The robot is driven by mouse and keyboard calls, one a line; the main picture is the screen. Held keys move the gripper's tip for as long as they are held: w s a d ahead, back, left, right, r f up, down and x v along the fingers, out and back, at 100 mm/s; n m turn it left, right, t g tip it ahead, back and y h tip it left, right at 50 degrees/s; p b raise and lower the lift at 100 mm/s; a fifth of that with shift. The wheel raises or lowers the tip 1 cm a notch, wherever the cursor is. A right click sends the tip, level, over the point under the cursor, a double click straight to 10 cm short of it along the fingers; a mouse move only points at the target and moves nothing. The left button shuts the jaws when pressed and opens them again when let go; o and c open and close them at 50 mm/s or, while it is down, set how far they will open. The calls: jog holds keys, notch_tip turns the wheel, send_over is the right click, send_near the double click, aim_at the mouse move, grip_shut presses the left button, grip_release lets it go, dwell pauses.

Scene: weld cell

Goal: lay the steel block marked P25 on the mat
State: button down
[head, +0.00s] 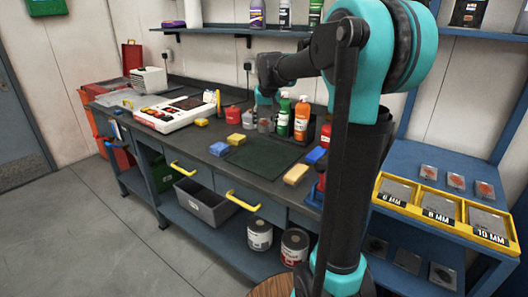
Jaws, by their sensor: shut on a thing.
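A dark mat (262,160) lies flat on the grey workbench, near its front edge, with its top bare. My gripper (265,117) is low over the bench behind the mat, left of the bottles. It is shut on a small grey thing (265,126), which looks like a steel block. It is too small and partly hidden for me to read any marking, so I cannot tell whether it is P25.
A green-capped bottle (283,117) and an orange bottle (301,119) stand close to the right of my gripper. A red container (233,115) stands left of my gripper.

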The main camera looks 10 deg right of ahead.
aim_at(265, 155)
notch_tip(265, 155, down, 13)
dwell(0.6)
jog(key=shift+f, duration=0.15)
jog(key=c, duration=0.6)
grip_release()
jog(key=shift+c, duration=0.2)
jog(key=v, duration=1.2)
